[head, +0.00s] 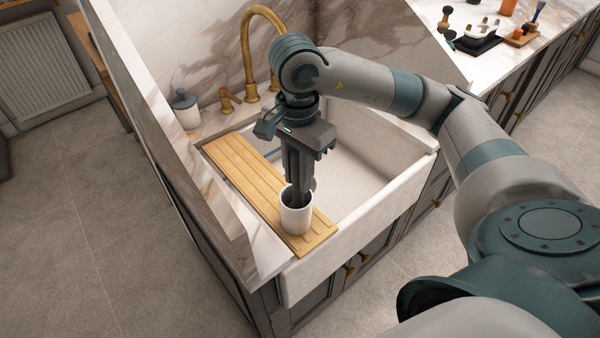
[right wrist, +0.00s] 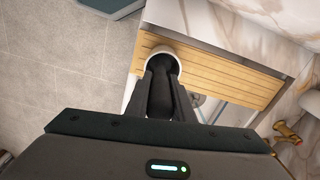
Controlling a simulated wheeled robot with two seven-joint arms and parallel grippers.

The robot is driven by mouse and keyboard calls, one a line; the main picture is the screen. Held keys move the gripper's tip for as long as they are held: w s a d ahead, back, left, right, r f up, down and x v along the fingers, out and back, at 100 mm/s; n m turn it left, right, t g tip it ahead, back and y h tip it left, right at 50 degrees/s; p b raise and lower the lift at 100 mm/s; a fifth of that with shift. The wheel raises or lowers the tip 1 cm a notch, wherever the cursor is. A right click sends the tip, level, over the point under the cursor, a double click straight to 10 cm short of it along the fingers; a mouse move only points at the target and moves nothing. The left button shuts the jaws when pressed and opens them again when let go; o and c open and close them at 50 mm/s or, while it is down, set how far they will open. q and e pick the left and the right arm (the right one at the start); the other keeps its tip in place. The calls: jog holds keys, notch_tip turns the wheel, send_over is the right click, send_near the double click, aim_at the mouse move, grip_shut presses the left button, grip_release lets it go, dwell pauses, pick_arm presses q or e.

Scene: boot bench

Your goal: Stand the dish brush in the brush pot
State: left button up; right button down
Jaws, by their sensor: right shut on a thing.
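A white cylindrical pot, which I take as the brush pot (head: 295,221), stands upright on the wooden board at the sink's near left end. Its pale rim also shows in the right wrist view (right wrist: 164,51). My right gripper (head: 299,197) points down, with its fingertips at the pot's mouth. It is shut on a dark, slim thing, which I take as the dish brush (right wrist: 161,92), whose lower end goes into the pot's opening. The brush is mostly hidden by the fingers and pot. I cannot tell whether it touches the pot's bottom. My left gripper is not in view.
The slatted wooden board (head: 241,172) spans the left side of the white sink (head: 345,175). Other items, including an orange cup (head: 508,7), are on the far right counter.

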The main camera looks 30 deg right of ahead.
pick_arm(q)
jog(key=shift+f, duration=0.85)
pick_arm(e)
jog(key=shift+s+f, duration=0.2)
jog(key=shift+f, duration=0.45)
jog(key=c, duration=1.5)
grip_release()
jog(key=shift+o, duration=0.2)
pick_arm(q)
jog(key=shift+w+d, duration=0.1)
pick_arm(e)
jog(key=shift+w, duration=0.1)
jog(key=shift+w+a+f, duration=0.15)
jog(key=shift+w+a, duration=0.15)
jog(key=shift+w, duration=0.45)
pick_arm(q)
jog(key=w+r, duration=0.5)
pick_arm(e)
notch_tip(320, 180, up, 19)
jog(key=s, duration=0.1)
jog(key=shift+s+d, duration=0.4)
